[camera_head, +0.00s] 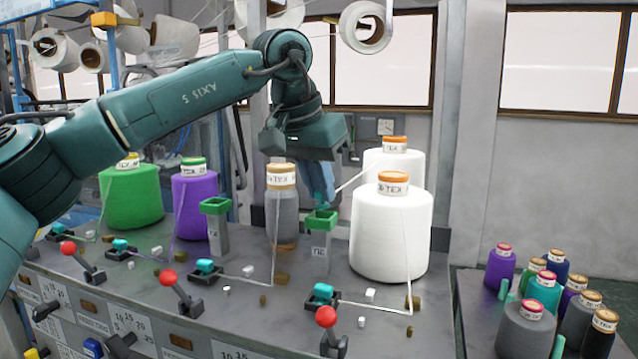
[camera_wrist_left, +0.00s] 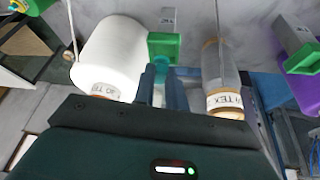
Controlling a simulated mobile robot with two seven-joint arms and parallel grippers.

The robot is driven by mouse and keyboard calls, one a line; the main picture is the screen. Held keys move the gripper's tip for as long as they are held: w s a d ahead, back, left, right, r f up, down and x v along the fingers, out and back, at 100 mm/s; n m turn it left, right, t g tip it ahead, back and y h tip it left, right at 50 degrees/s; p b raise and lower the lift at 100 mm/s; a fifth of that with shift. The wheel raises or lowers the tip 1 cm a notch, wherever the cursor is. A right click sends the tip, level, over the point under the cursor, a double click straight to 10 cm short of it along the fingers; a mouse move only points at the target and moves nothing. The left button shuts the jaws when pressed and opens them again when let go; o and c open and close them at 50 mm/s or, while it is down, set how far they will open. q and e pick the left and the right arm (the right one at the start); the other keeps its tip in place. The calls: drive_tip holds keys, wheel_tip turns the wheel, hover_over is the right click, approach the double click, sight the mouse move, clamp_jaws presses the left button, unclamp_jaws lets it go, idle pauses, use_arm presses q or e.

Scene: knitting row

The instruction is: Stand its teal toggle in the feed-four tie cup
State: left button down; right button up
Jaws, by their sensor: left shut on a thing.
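My left gripper (camera_head: 320,178) points down over the right-hand green-rimmed tie cup (camera_head: 321,220), which stands on a grey post with a label I cannot read surely. It is shut on a teal toggle (camera_head: 325,199), partly hidden by the fingers. The toggle is just above or at the cup's rim; I cannot tell whether it is inside. A white yarn runs from the gripper toward the rear white cone (camera_head: 377,163). In the left wrist view, the teal end (camera_wrist_left: 160,62) shows beyond the fingers against the green cup (camera_wrist_left: 163,44). My right gripper is not in view.
A large white cone (camera_head: 390,235) stands right of the cup, a grey cone (camera_head: 283,215) left of it. Another green-rimmed cup (camera_head: 215,206) stands farther left. Teal toggles (camera_head: 323,291) sit in dark holders along the front, near red-knobbed levers (camera_head: 326,317). Spare cones (camera_head: 525,328) stand right.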

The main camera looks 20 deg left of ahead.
use_arm(q)
drive_tip(key=shift+f, duration=0.35)
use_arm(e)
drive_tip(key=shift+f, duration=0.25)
use_arm(q)
drive_tip(key=shift+f+b, duration=0.5)
drive_tip(key=shift+f, duration=0.2)
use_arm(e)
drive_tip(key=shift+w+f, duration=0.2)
use_arm(q)
drive_tip(key=c, duration=1.4)
unclamp_jaws()
drive_tip(key=shift+o, duration=0.2)
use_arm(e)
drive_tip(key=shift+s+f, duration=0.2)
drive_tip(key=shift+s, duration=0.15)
use_arm(q)
drive_tip(key=shift+a, duration=0.1)
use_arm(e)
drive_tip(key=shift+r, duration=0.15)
use_arm(q)
drive_tip(key=v, duration=1.3)
drive_tip(key=shift+d, duration=0.3)
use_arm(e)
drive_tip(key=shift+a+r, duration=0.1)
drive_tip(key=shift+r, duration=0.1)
